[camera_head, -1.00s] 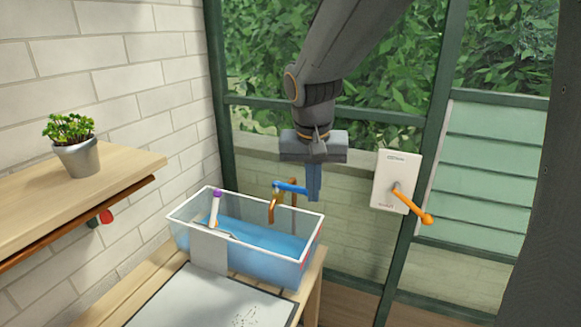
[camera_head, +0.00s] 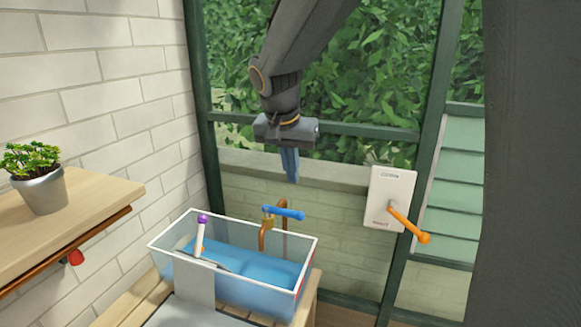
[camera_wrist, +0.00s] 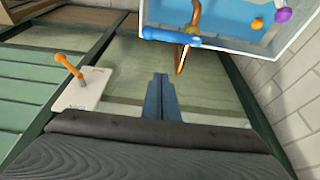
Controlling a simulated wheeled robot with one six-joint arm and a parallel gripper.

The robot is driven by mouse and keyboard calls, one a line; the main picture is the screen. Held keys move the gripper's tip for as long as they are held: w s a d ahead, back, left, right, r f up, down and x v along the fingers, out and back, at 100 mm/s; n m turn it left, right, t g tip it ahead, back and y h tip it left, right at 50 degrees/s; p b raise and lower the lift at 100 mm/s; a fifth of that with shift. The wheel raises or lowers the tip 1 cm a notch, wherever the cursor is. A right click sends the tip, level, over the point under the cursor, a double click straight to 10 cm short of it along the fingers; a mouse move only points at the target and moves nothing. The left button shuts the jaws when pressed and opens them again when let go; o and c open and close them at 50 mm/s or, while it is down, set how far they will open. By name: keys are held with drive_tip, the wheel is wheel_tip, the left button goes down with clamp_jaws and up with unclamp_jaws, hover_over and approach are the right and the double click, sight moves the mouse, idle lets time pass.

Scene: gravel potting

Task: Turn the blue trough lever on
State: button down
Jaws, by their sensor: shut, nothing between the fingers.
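The blue trough lever (camera_head: 284,212) sits on top of a copper tap (camera_head: 263,238) at the back of the water trough (camera_head: 309,262). In the head view it points to the right, roughly level. It also shows in the wrist view (camera_wrist: 170,36), near the trough's rim. My gripper (camera_head: 291,180) is shut and empty, with its fingers pointing down. In the head view its fingertips are above the lever with a visible gap. In the wrist view my gripper (camera_wrist: 161,80) is apart from the lever.
A white panel (camera_head: 384,185) with an orange lever (camera_head: 408,225) is on the window frame at the right. A purple-topped white tool (camera_head: 200,235) stands in the trough. A potted plant (camera_head: 41,190) sits on the left shelf (camera_head: 95,200). The space around my gripper is clear.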

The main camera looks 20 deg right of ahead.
sight(282, 214)
wheel_tip(282, 214, down, 7)
drive_tip(key=s+p, duration=0.1)
drive_tip(key=p, duration=0.2)
drive_tip(key=shift+s+a+r, duration=0.15)
drive_tip(key=shift+s+a, duration=0.1)
drive_tip(key=shift+a, duration=0.2)
